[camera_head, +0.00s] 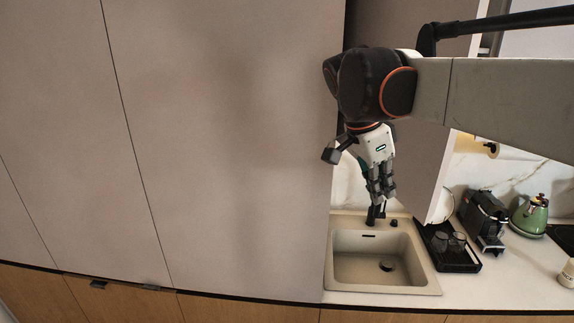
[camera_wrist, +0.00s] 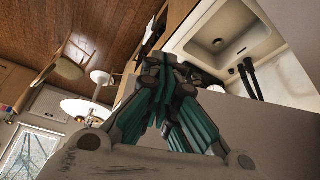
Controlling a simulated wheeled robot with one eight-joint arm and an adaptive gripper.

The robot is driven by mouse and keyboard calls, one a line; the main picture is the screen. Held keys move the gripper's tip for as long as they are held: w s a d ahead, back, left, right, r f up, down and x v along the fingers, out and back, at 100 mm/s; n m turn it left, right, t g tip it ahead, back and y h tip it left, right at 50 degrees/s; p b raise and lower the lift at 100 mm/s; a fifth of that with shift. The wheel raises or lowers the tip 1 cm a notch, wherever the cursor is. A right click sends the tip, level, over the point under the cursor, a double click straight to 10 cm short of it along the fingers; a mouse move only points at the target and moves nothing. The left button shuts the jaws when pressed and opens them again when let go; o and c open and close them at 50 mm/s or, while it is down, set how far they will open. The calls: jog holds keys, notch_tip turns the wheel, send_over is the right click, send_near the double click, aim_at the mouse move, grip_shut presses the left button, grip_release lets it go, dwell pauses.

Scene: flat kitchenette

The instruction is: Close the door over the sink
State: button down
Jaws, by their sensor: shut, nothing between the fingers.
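The open cabinet door (camera_head: 420,175) over the sink is a grey panel with a pale edge, standing out from the wall unit. My arm hides its upper part. My gripper (camera_head: 381,197) is shut and empty, pointing down above the back of the sink (camera_head: 345,292), just left of the door panel in the head view. In the wrist view my gripper (camera_wrist: 172,72) lies across a grey panel (camera_wrist: 265,125), which looks like the door. I cannot tell whether they touch. The sink also shows in the wrist view (camera_wrist: 202,45).
Tall grey cabinets (camera_head: 220,150) fill the left. A dark faucet (camera_head: 375,212) stands behind the basin. Right of it are a black tray with glasses (camera_head: 470,267), a coffee machine (camera_head: 484,222) and a green kettle (camera_head: 530,216). The wrist view shows a round table (camera_wrist: 85,109).

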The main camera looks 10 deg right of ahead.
aim_at(402, 201)
jog(key=d+f, duration=0.1)
jog(key=d, duration=0.1)
jog(key=d+f+p, duration=0.1)
jog(key=d+f, duration=0.2)
jog(key=shift+w+d+p, duration=0.15)
jog(key=shift+d+p, duration=0.2)
jog(key=shift+d, duration=0.15)
